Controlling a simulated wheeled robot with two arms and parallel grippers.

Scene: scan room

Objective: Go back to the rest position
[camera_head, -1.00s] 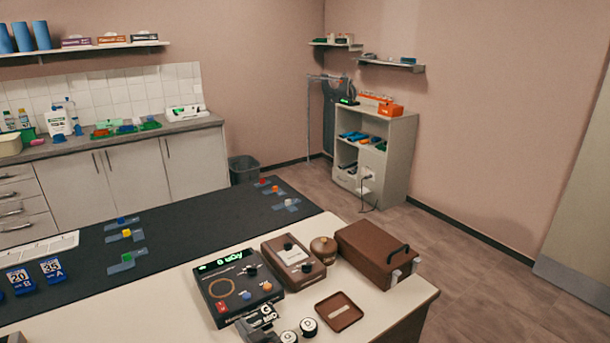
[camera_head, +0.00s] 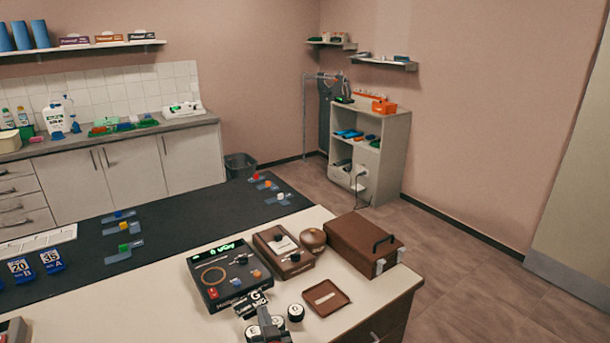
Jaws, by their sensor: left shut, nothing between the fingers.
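My left gripper (camera_head: 266,321) shows as a small dark shape at the bottom middle of the head view, over the near part of the table. It is shut and holds nothing. My right gripper is not in view.
On the table (camera_head: 150,300) stand a black meter (camera_head: 228,273), a brown device (camera_head: 284,248), a brown tray (camera_head: 325,298) and a brown case (camera_head: 363,243). A dark mat (camera_head: 180,212) lies behind. The floor on the right (camera_head: 480,280) is clear.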

